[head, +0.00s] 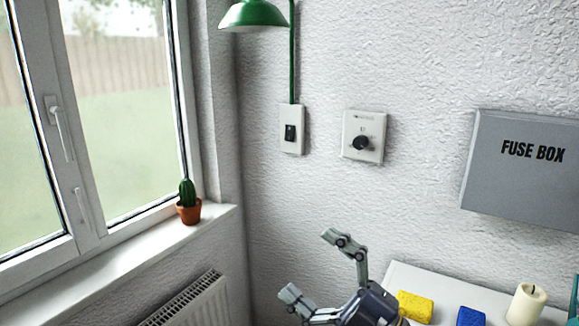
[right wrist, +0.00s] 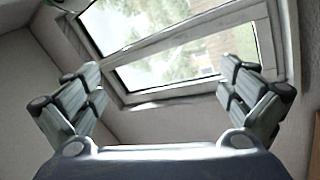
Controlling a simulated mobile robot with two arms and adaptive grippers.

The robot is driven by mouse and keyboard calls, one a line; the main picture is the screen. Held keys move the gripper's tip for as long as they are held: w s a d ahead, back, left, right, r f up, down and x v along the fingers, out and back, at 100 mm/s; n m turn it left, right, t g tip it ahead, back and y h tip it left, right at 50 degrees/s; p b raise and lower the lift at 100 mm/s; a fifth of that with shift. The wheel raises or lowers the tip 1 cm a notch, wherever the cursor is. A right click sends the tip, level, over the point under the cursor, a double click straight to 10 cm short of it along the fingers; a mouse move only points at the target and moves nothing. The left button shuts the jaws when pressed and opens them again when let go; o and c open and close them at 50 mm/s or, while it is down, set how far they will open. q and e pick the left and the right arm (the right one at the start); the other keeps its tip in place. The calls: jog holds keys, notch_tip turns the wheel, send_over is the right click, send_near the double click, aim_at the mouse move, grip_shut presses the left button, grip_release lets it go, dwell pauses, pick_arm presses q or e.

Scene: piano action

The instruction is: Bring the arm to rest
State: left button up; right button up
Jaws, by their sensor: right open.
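My right gripper (head: 318,268) is at the bottom middle of the head view, in front of the wall and left of the white surface. Its two fingers are spread wide apart with nothing between them. In the right wrist view the gripper (right wrist: 160,95) also shows open and empty, with the window (right wrist: 185,55) beyond it. My left gripper is not in view.
A white surface (head: 400,276) at the lower right holds a yellow sponge (head: 415,306), a blue block (head: 470,317) and a candle (head: 526,304). A fuse box (head: 525,185), dial (head: 363,137) and switch (head: 291,130) are on the wall. A cactus (head: 188,205) stands on the sill above a radiator (head: 190,303).

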jog(key=w+d+f+m+t+h, duration=0.3)
jog(key=d+f+m+t+h, duration=0.45)
jog(key=d+m+h, duration=0.65)
jog(key=s+d+f+m+g+h, duration=0.2)
jog(key=s+f+m+g+h, duration=0.15)
jog(key=f, duration=0.35)
jog(key=s+d+f+m+g+h, duration=0.2)
jog(key=s+f+m+g, duration=0.15)
jog(key=f, duration=0.45)
jog(key=s+f+m+g+y, duration=0.1)
jog(key=s+f+g, duration=0.5)
jog(key=s, duration=0.4)
jog(key=s+f+g, duration=0.4)
jog(key=s+f, duration=0.3)
jog(key=s, duration=0.4)
notch_tip(320, 180, down, 26)
jog(key=s+g, duration=0.1)
jog(key=s, duration=0.1)
jog(key=s+d+f+g, duration=0.1)
jog(key=s+d+f, duration=0.1)
jog(key=s+f, duration=1.4)
jog(key=shift+s+f, duration=0.35)
jog(key=shift+f, duration=0.15)
